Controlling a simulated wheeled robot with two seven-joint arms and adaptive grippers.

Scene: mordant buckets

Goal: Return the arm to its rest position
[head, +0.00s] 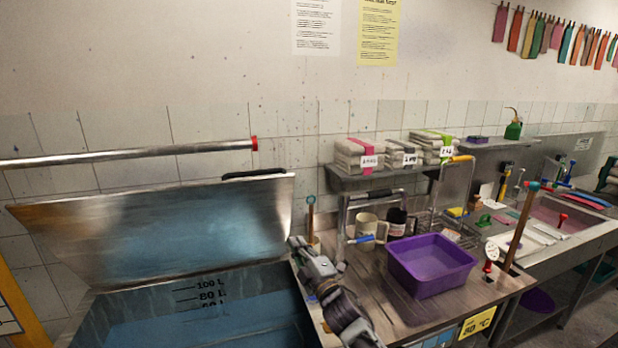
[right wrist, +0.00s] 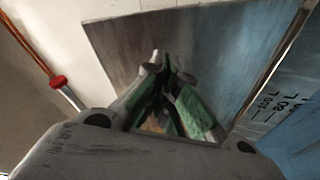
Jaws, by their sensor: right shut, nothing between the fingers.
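My right gripper (head: 297,243) shows in the head view at the right rim of the open vat, between the vat and the wooden worktop. Its fingers are shut with nothing between them. In the right wrist view the green-padded fingers (right wrist: 163,68) come together at the tips, with the raised metal lid behind them. My right forearm runs down to the bottom edge of the head view. My left gripper is in neither view.
The vat (head: 198,294) holds blue liquid, and its metal lid (head: 170,228) stands raised. A metal bar with a red end (head: 130,153) is above it. A purple basin (head: 432,262), a mug (head: 370,228) and a wooden stick (head: 521,228) stand right of my arm.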

